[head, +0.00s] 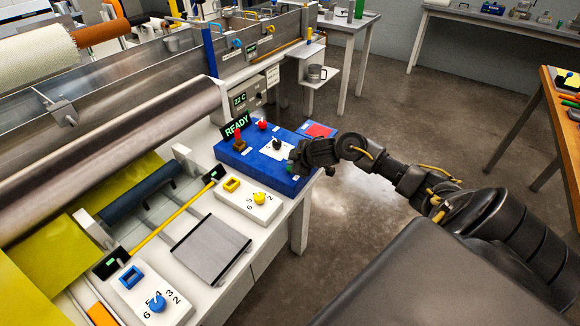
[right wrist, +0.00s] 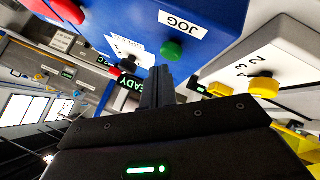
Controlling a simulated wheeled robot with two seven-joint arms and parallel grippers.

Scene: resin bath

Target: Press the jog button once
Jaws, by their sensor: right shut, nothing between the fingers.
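The blue control box (head: 262,175) stands on the white bench in the head view. The green jog button (right wrist: 172,51) is on its face beside a white JOG label (right wrist: 183,25) in the right wrist view; in the head view a bit of green (head: 290,169) shows beside my gripper. My right gripper (head: 294,158) is at the right end of the box, shut and empty. In the wrist view its fingertips (right wrist: 158,72) are just short of the button, which is uncovered; I cannot tell whether they touch. My left gripper is not in view.
The box also carries a READY display (head: 237,126), a red lever (head: 239,142), a red button (head: 263,124) and a black knob (head: 277,143). A white dial panel with a yellow knob (head: 259,198) sits close in front. Floor is open to the right.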

